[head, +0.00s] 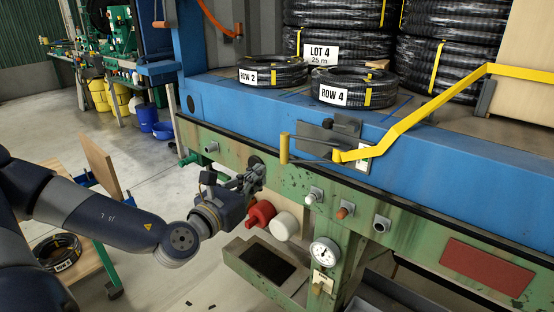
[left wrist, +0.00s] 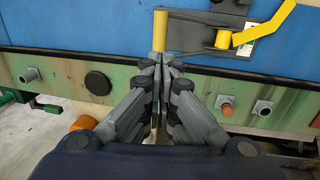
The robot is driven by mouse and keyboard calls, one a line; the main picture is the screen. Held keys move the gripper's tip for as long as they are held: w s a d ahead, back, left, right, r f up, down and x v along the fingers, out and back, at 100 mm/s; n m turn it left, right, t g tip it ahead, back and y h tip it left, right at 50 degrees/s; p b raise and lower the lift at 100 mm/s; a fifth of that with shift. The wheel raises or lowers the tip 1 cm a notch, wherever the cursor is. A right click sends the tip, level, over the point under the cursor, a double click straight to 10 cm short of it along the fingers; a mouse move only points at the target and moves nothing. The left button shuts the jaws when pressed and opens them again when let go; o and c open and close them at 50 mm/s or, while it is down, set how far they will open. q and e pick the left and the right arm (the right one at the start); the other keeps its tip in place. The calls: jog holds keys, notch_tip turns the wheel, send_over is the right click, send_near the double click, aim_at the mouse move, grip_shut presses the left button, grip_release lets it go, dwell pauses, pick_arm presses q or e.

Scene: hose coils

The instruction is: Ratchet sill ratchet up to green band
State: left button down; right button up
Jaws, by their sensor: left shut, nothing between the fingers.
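The ratchet sits on the blue sill (head: 215,98). Its upright yellow grip (head: 284,148) is on a thin dark rod that runs to a yellow pivot, beside a dark plate (head: 318,138). My left gripper (head: 256,170) is shut and empty, below and left of the grip. In the left wrist view its fingertips (left wrist: 163,62) are just below the yellow grip (left wrist: 160,30); contact is unclear. My right gripper is not in view.
Hose coils marked ROW 2 (head: 272,71) and ROW 4 (head: 354,88) lie on the deck behind the sill. Red (head: 260,213) and white (head: 284,225) knobs and a round gauge (head: 325,252) stick out of the green frame below.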

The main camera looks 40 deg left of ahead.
aim_at(283, 156)
pick_arm(q)
jog(key=w, duration=0.6)
jog(key=shift+w+a+r+p, duration=0.2)
jog(key=shift+w+a+p, duration=0.1)
jog(key=shift+a+p, duration=0.1)
jog(key=shift+w+p, duration=0.4)
jog(key=shift+w, duration=0.3)
jog(key=shift+w+f, duration=0.15)
jog(key=shift+w, duration=0.35)
jog(key=shift+w+f, duration=0.1)
jog(key=shift+w, duration=0.05)
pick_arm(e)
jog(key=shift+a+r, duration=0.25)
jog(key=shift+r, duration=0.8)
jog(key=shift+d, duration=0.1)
